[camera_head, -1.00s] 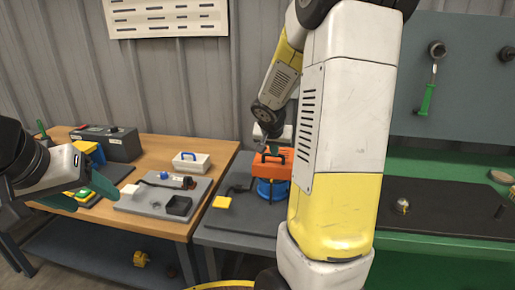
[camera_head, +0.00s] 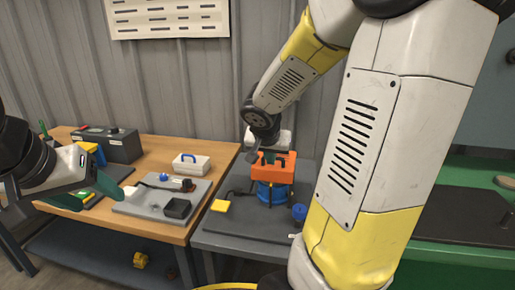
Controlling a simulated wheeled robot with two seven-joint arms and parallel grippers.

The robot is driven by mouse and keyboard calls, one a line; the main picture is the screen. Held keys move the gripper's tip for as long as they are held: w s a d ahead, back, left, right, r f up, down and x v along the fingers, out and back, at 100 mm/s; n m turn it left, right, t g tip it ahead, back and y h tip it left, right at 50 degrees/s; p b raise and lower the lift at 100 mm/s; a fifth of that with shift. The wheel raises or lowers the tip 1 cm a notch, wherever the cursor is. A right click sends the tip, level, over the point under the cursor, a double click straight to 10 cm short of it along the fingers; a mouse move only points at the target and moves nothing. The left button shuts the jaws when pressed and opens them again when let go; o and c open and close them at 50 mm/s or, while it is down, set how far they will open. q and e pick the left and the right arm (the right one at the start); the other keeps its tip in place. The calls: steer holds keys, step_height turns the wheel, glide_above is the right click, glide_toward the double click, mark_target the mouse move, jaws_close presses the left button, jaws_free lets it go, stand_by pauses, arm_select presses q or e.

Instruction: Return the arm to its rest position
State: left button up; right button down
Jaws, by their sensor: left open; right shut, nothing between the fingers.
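My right arm comes in large from the right and reaches across to the middle of the head view. My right gripper (camera_head: 267,157) is at its end, just over the orange block (camera_head: 273,173), which sits on a blue round part (camera_head: 272,191) on the grey stand. The gripper is shut and empty; whether its fingertips touch the orange block I cannot tell. My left gripper (camera_head: 98,194) is at the left, open and empty, its green fingers in front of the wooden table (camera_head: 205,158). Its arm is mostly out of frame.
The wooden table carries a grey board (camera_head: 150,202), a white case with a blue handle (camera_head: 191,163) and a dark toolbox (camera_head: 108,143). A yellow block (camera_head: 220,206) and a blue knob (camera_head: 299,212) are on the grey stand. My arm hides much of the green bench (camera_head: 465,170).

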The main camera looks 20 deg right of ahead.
steer(key=s+a+r+n+y, duration=0.3)
steer(key=s+a, duration=0.3)
steer(key=s, duration=0.2)
steer(key=s+a+r+n+y, duration=0.2)
steer(key=s+a+r+n, duration=0.2)
steer(key=s+a+r, duration=0.2)
steer(key=s, duration=0.2)
steer(key=shift+s+y, duration=0.3)
steer(key=shift+y, duration=0.1)
